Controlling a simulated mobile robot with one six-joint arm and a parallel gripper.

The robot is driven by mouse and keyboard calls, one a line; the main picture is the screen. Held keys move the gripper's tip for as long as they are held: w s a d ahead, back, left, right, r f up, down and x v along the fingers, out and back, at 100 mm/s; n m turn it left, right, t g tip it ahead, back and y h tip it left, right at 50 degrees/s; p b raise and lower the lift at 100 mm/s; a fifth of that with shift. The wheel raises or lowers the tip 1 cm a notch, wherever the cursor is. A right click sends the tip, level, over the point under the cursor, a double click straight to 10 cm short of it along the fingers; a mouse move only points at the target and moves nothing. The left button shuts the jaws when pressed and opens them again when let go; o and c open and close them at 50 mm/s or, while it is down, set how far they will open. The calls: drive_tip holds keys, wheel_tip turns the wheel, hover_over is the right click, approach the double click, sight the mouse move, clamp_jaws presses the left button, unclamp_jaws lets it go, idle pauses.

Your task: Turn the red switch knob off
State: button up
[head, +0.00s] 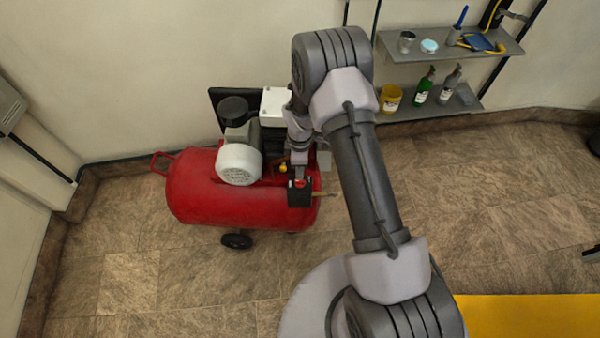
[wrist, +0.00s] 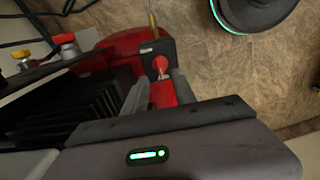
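The red switch knob (wrist: 160,64) sits on the face of a small black box (wrist: 150,46) in the wrist view. In the head view the knob (head: 299,183) shows as a small red spot on the black box (head: 300,197) at the right end of the red compressor tank (head: 215,200). My gripper (wrist: 160,84) has its two grey fingers apart, with the knob just past the tips, roughly in line with the gap. I cannot tell if a finger touches it. In the head view my gripper (head: 299,172) is right above the box, partly hidden by my wrist.
The compressor carries a white-capped motor (head: 238,164) and a white box (head: 274,102). Wall shelves (head: 430,110) with bottles and cups stand behind my arm. The tiled floor in front is clear.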

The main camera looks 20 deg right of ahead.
wheel_tip(320, 180, up, 10)
drive_tip(key=p, duration=0.2)
drive_tip(key=shift+r, duration=0.15)
drive_tip(key=s+a+r+m+t, duration=0.1)
drive_tip(key=s+r+m, duration=0.3)
drive_tip(key=r, duration=0.8)
drive_tip(key=s+r+m+t, duration=0.25)
drive_tip(key=r+m, duration=0.25)
drive_tip(key=r, duration=0.7)
drive_tip(key=s+a+r+m+t+y+b, duration=0.1)
drive_tip(key=s+r+m, duration=0.3)
drive_tip(key=s, duration=0.5)
drive_tip(key=s+a+r+m+t+y+b, duration=0.1)
drive_tip(key=s+r+m, duration=0.3)
drive_tip(key=s, duration=0.6)
drive_tip(key=shift+a+m, duration=0.45)
drive_tip(key=shift+m, duration=0.55)
drive_tip(key=shift+s, duration=0.1)
